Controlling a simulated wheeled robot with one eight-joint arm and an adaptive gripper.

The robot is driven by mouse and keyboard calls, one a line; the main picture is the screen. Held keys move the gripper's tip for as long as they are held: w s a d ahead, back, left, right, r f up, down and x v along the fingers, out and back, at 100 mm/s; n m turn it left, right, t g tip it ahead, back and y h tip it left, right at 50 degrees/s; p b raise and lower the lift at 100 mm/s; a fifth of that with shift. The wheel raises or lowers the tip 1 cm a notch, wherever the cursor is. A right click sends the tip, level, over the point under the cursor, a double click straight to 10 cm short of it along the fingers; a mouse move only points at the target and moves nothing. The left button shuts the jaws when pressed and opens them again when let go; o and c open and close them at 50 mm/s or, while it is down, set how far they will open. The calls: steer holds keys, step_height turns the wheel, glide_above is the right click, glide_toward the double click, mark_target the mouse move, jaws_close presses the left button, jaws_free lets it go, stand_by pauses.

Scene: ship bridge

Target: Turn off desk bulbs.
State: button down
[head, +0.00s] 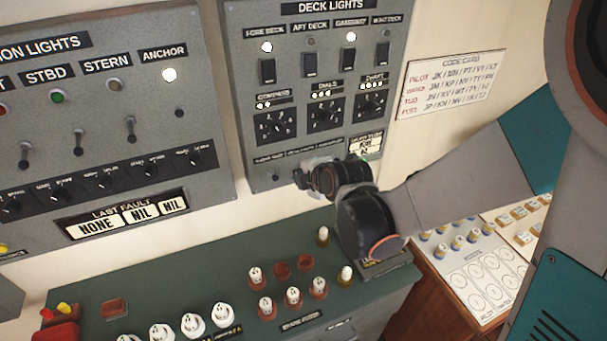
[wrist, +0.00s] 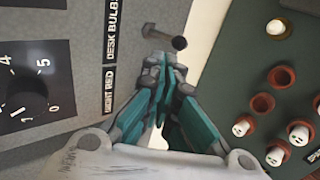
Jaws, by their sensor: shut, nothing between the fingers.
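My gripper (head: 303,178) is shut and empty at the lower edge of the grey deck lights panel (head: 236,80). In the wrist view, its closed fingertips (wrist: 164,66) are close to a small dark toggle lever (wrist: 179,43). The lever shows just past the tips; I cannot tell whether they touch. A black label (wrist: 112,35) beside it reads "DESK BULB", its end cut off, and another label (wrist: 108,90) reads "NIGHT RED". In the head view, a small knob (head: 274,176) shows left of the gripper, while the gripper hides part of the panel's lower edge.
A numbered dial (wrist: 25,95) is close on the left in the wrist view. Below the panel, the green desk (head: 190,275) holds several white-topped pieces and brown sockets (head: 282,270). A navigation lights panel (head: 100,85) is at left, a code card (head: 450,83) at right.

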steer(key=shift+s+r, duration=0.1)
steer(key=v, duration=1.1)
steer(key=shift+s+r, duration=0.2)
steer(key=shift+s, duration=0.15)
steer(key=shift+d, duration=0.1)
steer(key=s+d+f+m+g+h+b, duration=0.1)
steer(key=s+d+f+m+b, duration=0.5)
steer(key=f+m+b, duration=0.4)
steer(key=s+d+f+m+g+h+b, duration=0.1)
steer(key=s+d+f+m+h+b, duration=0.1)
steer(key=s+d+f+m+b, duration=0.4)
step_height(320, 180, down, 4)
steer(key=s+m+b, duration=0.3)
steer(key=m+b, duration=0.2)
steer(key=b, duration=0.1)
steer(key=shift+d+m+g+h, duration=0.2)
steer(key=shift+m+g+h, duration=0.1)
steer(key=shift+m, duration=0.1)
